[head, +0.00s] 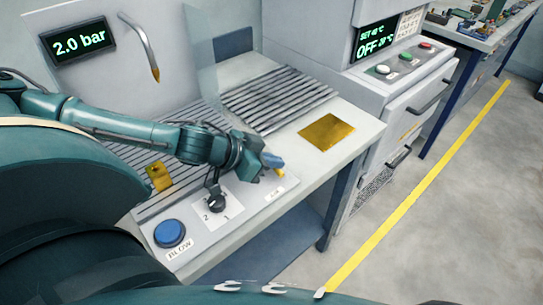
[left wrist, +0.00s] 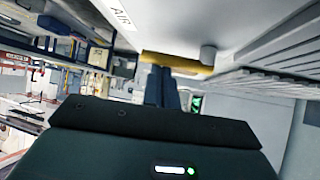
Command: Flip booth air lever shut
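The air lever is a short yellow handle (head: 280,171) by the AIR label (head: 275,195) at the right end of the booth's front panel. In the left wrist view the yellow lever (left wrist: 185,64) runs crosswise from a grey pivot (left wrist: 208,53), below the panel with its AIR label (left wrist: 122,16). My left gripper (head: 270,159) is at the lever, its blue fingers close together. In the left wrist view the fingertips (left wrist: 161,70) meet or overlap the lever's middle, which is not between them; contact is unclear. My right gripper is out of view.
The panel also has a blue BLOW button (head: 170,233) and a black selector knob (head: 215,203). A display (head: 79,42) reads 2.0 bar, beside a hanging nozzle (head: 142,45). Brass plates lie on the bench (head: 327,132) and slats (head: 159,178).

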